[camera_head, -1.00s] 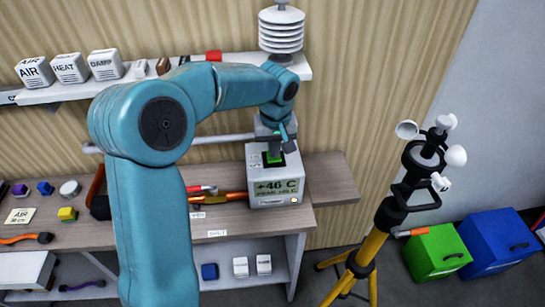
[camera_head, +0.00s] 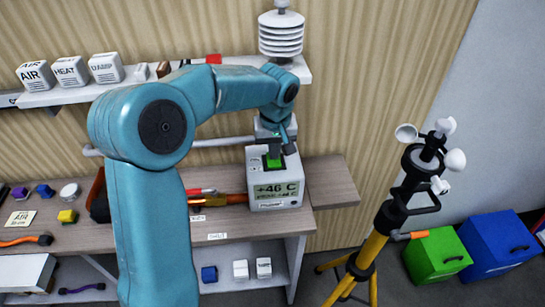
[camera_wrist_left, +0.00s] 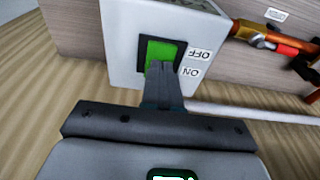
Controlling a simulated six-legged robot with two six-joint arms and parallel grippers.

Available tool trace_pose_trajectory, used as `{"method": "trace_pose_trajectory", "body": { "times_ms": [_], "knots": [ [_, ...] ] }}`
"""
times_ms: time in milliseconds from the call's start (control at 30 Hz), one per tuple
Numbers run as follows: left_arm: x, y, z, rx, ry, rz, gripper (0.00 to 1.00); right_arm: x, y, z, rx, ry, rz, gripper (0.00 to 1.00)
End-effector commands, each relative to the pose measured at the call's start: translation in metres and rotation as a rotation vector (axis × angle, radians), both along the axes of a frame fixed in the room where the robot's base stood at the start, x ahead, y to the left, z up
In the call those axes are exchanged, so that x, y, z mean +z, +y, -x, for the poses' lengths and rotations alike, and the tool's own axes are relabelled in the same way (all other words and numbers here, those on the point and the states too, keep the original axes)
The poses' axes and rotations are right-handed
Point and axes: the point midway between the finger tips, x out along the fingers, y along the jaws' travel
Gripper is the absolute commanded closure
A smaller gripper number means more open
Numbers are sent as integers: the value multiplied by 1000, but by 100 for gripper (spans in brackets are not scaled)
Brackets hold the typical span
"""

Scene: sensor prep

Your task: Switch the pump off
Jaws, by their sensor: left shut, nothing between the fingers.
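The pump (camera_head: 280,190) is a pale grey box on the workbench with a display reading about +46 C. Its green rocker switch (camera_wrist_left: 160,50) sits in a dark frame on the top face, with OFF and ON labels beside it in the left wrist view. My left gripper (camera_wrist_left: 163,68) is shut and empty, its fingertips at the ON-side end of the green switch, touching or almost touching it. In the head view my left gripper (camera_head: 276,152) comes down over the box from behind and partly hides the switch. My right gripper is not in view.
A shelf above holds labelled white blocks (camera_head: 70,72) and a white finned sensor shield (camera_head: 281,35). A yellow tripod with a cup anemometer (camera_head: 425,160) stands to the right, near green (camera_head: 435,255) and blue bins (camera_head: 500,245).

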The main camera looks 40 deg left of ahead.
Motion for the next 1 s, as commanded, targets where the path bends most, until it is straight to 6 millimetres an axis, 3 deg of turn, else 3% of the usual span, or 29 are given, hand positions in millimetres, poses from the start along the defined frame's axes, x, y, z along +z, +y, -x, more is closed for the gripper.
{"method": "trace_pose_trajectory", "body": {
  "times_ms": [567, 1000],
  "knots": [
    [55, 0, 0, 0, -1, 0, 100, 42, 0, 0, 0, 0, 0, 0],
    [56, 0, 0, 0, -1, 1, 100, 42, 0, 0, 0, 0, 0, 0]
  ]
}}
